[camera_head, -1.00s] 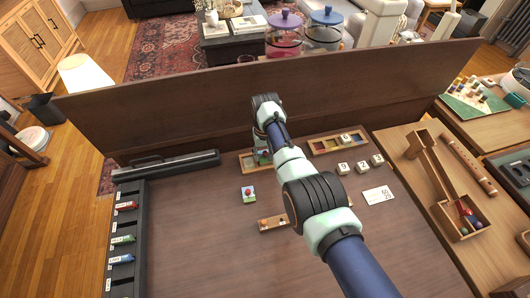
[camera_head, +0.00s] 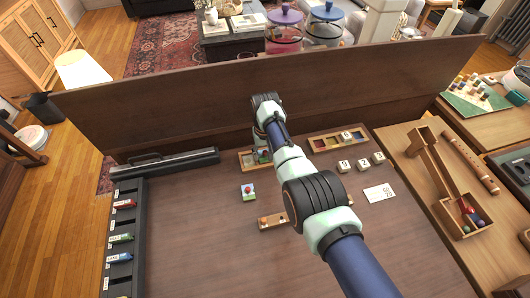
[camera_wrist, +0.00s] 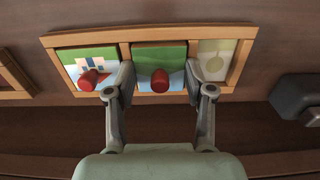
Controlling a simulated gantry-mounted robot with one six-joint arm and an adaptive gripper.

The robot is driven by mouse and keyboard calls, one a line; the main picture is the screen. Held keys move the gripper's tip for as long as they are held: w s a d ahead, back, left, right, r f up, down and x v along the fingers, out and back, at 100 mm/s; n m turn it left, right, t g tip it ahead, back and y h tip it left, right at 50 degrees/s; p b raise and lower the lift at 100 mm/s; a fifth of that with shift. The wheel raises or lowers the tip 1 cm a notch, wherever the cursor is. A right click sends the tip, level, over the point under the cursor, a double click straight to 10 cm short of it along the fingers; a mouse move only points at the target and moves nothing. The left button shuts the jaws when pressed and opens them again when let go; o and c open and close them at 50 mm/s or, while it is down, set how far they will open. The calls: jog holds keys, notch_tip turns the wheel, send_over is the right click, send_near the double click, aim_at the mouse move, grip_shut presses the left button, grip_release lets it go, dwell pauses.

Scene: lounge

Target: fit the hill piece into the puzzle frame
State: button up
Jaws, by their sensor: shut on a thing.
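The wooden puzzle frame (camera_wrist: 150,32) lies across the top of the wrist view; in the head view (camera_head: 245,165) the arm partly covers it. Its left compartment holds a house piece (camera_wrist: 88,60) with a red knob. The green hill piece (camera_wrist: 158,52), also red-knobbed, is at the middle compartment; how deep it sits cannot be told. My gripper (camera_wrist: 158,78) is shut on it, one finger at each side. The right compartment (camera_wrist: 216,60) is empty and shows a pale tree-like outline. A loose piece (camera_head: 249,193) with a red knob lies in front of the frame.
A dark box (camera_wrist: 297,97) is right of the frame in the wrist view. A small wooden tray (camera_head: 270,223), several white cubes (camera_head: 344,167) and a card (camera_head: 379,194) lie nearby. A tall board (camera_head: 200,105) stands behind. The left-middle tabletop is clear.

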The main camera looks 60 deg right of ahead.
jog(key=shift+f, duration=0.35)
jog(key=shift+s+a+f, duration=0.15)
jog(key=shift+f, duration=0.15)
jog(key=shift+b, duration=0.3)
jog(key=o, duration=0.9)
jog(key=shift+f, duration=0.1)
jog(key=o, duration=0.4)
jog(key=shift+r, duration=0.25)
jog(key=shift+r, duration=0.1)
notch_tip(320, 180, up, 6)
jog(key=p, duration=0.6)
jog(key=shift+r, duration=0.15)
